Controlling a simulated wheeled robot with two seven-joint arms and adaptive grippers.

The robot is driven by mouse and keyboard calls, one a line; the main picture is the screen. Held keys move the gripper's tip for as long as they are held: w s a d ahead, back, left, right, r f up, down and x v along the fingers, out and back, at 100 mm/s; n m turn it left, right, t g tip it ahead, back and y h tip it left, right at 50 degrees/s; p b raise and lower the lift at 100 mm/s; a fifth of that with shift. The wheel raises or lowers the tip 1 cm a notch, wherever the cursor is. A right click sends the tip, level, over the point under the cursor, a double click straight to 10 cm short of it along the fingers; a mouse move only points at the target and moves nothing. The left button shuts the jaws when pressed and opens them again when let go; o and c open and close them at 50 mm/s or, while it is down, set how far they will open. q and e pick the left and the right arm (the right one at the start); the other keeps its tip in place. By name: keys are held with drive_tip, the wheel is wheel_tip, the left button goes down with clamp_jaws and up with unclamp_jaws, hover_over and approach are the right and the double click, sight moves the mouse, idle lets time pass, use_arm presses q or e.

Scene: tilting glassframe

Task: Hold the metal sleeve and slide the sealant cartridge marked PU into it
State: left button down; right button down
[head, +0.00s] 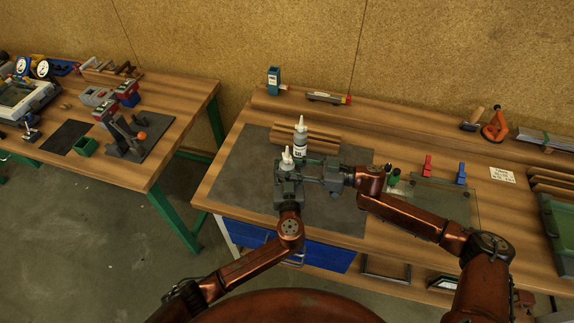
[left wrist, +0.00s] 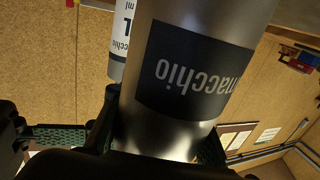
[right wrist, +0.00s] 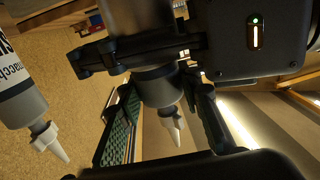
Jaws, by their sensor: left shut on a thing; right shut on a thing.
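The metal sleeve, a silver cylinder with a black label (left wrist: 196,70), is gripped by my left gripper (head: 288,184), which is shut on it. My right gripper (head: 309,178) reaches in from the right and is shut on the sealant cartridge (right wrist: 158,88) at its nozzle end. The cartridge's white nozzle (head: 286,158) points up in the head view. Cartridge and sleeve look in line in the right wrist view; the left gripper hides where they meet, so I cannot tell how deep the cartridge sits. No PU mark is readable.
Another cartridge (head: 301,141) with a white label (right wrist: 14,68) stands close behind the grippers. Brown slatted blocks (head: 345,139) lie behind it. A red clamp (head: 427,166) and a blue clamp (head: 461,173) stand to the right. The dark mat (head: 236,175) is clear at left.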

drive_tip(key=shift+f, duration=0.8)
drive_tip(key=c, duration=1.5)
unclamp_jaws()
drive_tip(key=shift+o, duration=1)
drive_tip(key=shift+s+f, duration=0.15)
drive_tip(key=v, duration=1.2)
drive_tip(key=shift+w+r, duration=0.25)
drive_tip(key=shift+r, duration=0.1)
drive_tip(key=shift+d, duration=0.1)
